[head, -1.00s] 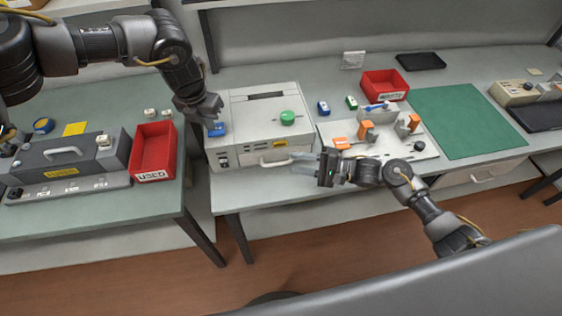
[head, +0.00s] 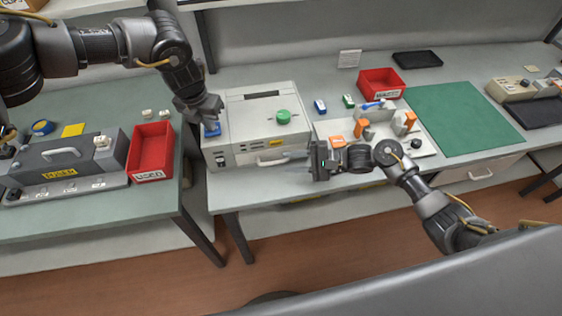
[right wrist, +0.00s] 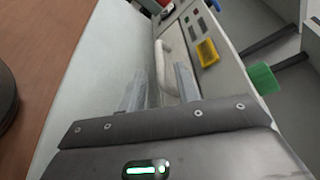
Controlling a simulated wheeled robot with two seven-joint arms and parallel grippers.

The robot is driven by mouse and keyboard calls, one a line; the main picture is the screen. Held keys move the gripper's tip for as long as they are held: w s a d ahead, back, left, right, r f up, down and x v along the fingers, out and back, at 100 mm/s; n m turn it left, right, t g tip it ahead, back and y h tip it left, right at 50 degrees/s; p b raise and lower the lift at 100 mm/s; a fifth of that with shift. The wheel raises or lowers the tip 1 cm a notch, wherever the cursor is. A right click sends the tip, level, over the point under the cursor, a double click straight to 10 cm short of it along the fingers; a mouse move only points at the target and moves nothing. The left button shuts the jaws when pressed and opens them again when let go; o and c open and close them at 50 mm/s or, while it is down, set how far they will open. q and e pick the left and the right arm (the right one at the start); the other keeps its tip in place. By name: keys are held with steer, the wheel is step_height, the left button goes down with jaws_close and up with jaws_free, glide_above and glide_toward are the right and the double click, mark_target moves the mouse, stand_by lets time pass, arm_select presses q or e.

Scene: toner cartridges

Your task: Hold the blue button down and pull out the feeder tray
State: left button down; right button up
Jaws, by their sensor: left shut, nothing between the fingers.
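The light grey machine (head: 236,108) stands on the middle bench. Its blue button (head: 213,130) is on the top's front left corner. My left gripper (head: 212,122) is shut and empty, its fingertips down at the blue button. Whether the button is pressed cannot be seen. The feeder tray's white handle (head: 270,161) is low on the machine's front, and the tray looks closed. My right gripper (head: 294,155) is open just right of this handle. In the right wrist view the handle (right wrist: 164,62) appears between the two pale fingers (right wrist: 160,88), without clear contact.
A green knob (head: 283,116) is on the machine's top. A white tray with orange parts (head: 408,121) lies to its right, near a red bin (head: 382,84) and a green mat (head: 455,120). Another red bin (head: 152,152) is on the left bench. The floor in front is clear.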

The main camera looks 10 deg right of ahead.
steer(key=shift+x, duration=1.85)
jaws_close()
